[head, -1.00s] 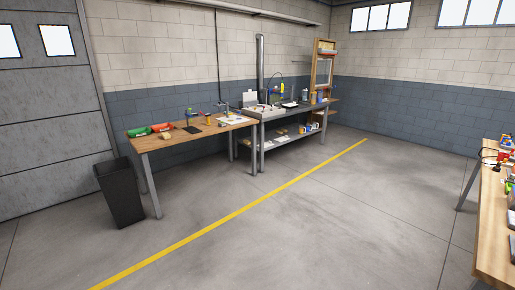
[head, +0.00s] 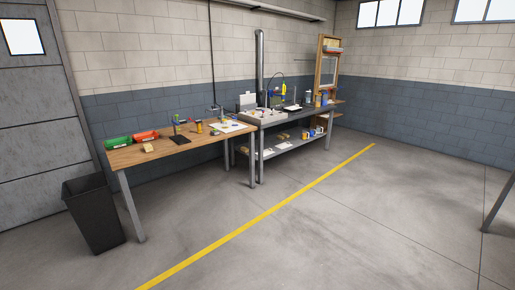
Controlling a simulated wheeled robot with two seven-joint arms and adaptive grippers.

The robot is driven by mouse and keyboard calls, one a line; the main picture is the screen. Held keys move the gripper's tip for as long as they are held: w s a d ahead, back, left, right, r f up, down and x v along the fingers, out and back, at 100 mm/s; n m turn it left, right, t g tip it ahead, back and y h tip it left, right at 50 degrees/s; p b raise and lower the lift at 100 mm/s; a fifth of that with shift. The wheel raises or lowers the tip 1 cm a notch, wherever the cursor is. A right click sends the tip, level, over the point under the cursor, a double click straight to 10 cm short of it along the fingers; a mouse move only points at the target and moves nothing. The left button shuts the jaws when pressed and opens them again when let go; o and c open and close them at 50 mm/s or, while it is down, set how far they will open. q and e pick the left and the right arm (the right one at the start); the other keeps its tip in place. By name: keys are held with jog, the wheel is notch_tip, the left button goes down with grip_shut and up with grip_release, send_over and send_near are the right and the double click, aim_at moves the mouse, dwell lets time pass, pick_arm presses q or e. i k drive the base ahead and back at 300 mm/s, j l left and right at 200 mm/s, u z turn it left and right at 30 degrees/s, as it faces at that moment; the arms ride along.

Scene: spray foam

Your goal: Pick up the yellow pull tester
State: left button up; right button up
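Neither of my grippers is in view. A small yellow-orange upright item (head: 199,127) stands on the wooden workbench (head: 190,143) along the wall. A yellow item with some blue (head: 284,89) shows above the dark workbench (head: 273,124) beside it. Both are too small for me to tell which one is the yellow pull tester.
A green bin (head: 118,142) and an orange-red bin (head: 146,136) sit on the wooden bench. A black waste bin (head: 92,214) stands at its left end. A wooden rack (head: 322,65) stands at the far right. The floor ahead, with a yellow line (head: 262,214), is clear.

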aim_at(199, 127)
jog(key=i, duration=1.65)
jog(key=i+l, duration=0.1)
jog(key=i, duration=1.55)
jog(key=i+u, duration=0.25)
jog(key=i, duration=0.25)
jog(key=i+l+u, duration=0.3)
jog(key=i, duration=0.15)
jog(key=i+l+u, duration=0.25)
jog(key=i, duration=0.2)
jog(key=i+l+u, duration=0.3)
jog(key=i, duration=0.15)
jog(key=j, duration=0.1)
